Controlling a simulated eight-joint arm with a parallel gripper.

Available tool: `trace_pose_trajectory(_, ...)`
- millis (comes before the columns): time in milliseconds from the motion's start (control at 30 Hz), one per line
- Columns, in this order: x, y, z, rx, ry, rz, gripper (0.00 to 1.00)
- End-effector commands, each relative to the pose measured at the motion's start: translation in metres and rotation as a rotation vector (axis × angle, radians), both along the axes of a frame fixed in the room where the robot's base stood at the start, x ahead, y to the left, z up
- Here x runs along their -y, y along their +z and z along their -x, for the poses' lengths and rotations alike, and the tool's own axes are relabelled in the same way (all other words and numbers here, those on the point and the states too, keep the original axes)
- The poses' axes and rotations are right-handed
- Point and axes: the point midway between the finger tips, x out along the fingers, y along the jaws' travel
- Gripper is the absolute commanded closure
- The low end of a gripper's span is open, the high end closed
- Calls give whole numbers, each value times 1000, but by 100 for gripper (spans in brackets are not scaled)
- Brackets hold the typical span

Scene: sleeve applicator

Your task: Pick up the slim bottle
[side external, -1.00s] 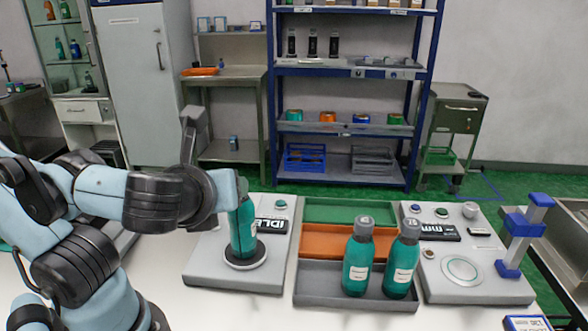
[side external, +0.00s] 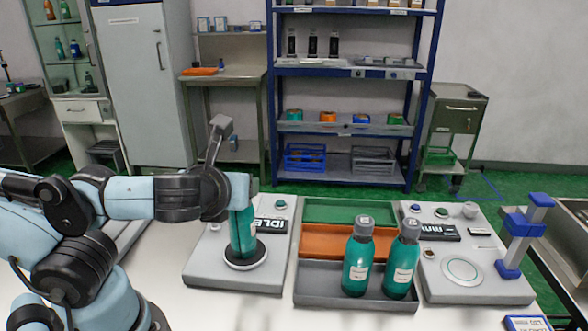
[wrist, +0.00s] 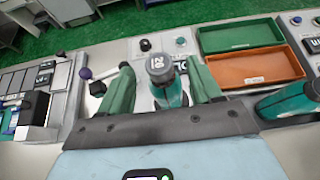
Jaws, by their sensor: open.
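A slim teal bottle (side external: 246,243) with a grey cap stands upright on the round plate of the left grey device. My gripper (wrist: 160,88) is open, with one finger on each side of the bottle. In the side view my gripper (side external: 242,207) covers the bottle's upper part. Whether either finger touches it I cannot tell. Two similar teal bottles, a left one (side external: 357,265) and a right one (side external: 402,268), stand in the grey tray.
The grey tray (side external: 325,293), an orange tray (side external: 320,243) and a green tray (side external: 340,211) lie right of the left device (side external: 205,268). A second grey device (side external: 480,287) with a blue bracket (side external: 515,228) stands further right. The orange and green trays look empty.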

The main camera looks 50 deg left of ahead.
Motion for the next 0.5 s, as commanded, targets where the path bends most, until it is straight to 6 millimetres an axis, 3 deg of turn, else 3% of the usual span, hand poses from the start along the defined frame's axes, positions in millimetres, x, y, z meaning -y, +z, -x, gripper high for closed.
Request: trace_pose_trajectory(500,-27,-19,-26,0,5,2,36)
